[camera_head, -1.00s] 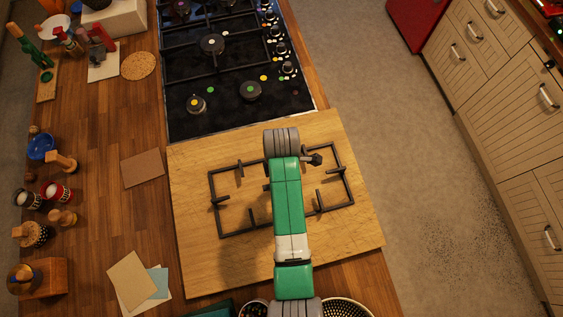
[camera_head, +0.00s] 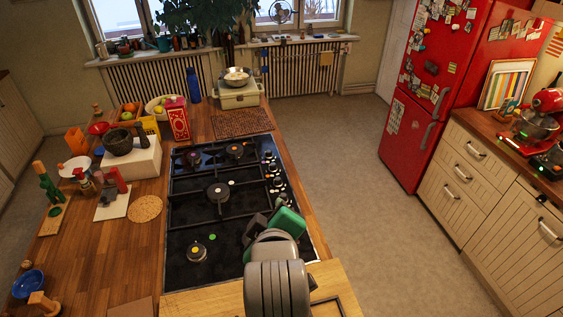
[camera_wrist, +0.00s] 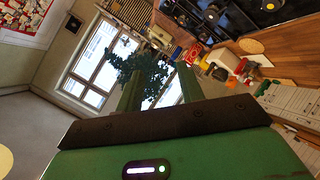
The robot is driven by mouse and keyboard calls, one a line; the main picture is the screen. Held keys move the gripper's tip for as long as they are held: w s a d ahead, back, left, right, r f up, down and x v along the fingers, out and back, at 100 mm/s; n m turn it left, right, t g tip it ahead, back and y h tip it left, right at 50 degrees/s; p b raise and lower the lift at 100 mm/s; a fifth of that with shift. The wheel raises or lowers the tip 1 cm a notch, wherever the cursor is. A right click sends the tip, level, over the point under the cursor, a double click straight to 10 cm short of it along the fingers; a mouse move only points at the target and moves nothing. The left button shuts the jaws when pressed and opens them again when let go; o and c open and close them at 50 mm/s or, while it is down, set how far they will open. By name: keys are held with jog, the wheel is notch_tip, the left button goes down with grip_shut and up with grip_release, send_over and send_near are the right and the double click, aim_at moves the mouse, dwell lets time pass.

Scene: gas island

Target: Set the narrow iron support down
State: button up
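An iron support (camera_head: 338,299) lies on the wooden board (camera_head: 225,299) in front of the hob. Only a corner of it shows at the bottom edge, beside my arm; I cannot tell whether it is the narrow one. Another dark grate (camera_head: 185,208) sits on the middle of the black hob (camera_head: 180,275). The front left burner (camera_head: 197,252) is bare. My green gripper (camera_head: 275,225) is above the hob's front right, partly hidden by my arm. In the wrist view its two green fingers (camera_wrist: 159,78) stand apart, with only the distant plant and window between them.
The wooden counter (camera_head: 110,255) left of the hob holds a mortar (camera_head: 118,142), bottles and a round cork mat (camera_head: 145,208). A red box (camera_head: 177,118) and a blue bottle (camera_head: 193,85) stand behind. Free floor lies right of the counter.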

jog(key=s+r+m+t, duration=0.3)
jog(key=s+r+t, duration=0.1)
jog(key=r, duration=0.6)
jog(key=s+d+r+m+t, duration=0.1)
jog(key=s+r+m+t, duration=0.3)
jog(key=s+r, duration=0.3)
jog(key=s+d+r+m+t, duration=0.1)
jog(key=s+r+m+t, duration=0.3)
jog(key=r, duration=1.1)
jog(key=shift+s+r+h, duration=0.2)
jog(key=shift+s+h, duration=0.2)
jog(key=shift+s, duration=0.55)
notch_tip(320, 180, up, 2)
jog(key=shift+a+r+p, duration=0.1)
jog(key=shift+r+p, duration=0.15)
jog(key=shift+p, duration=1)
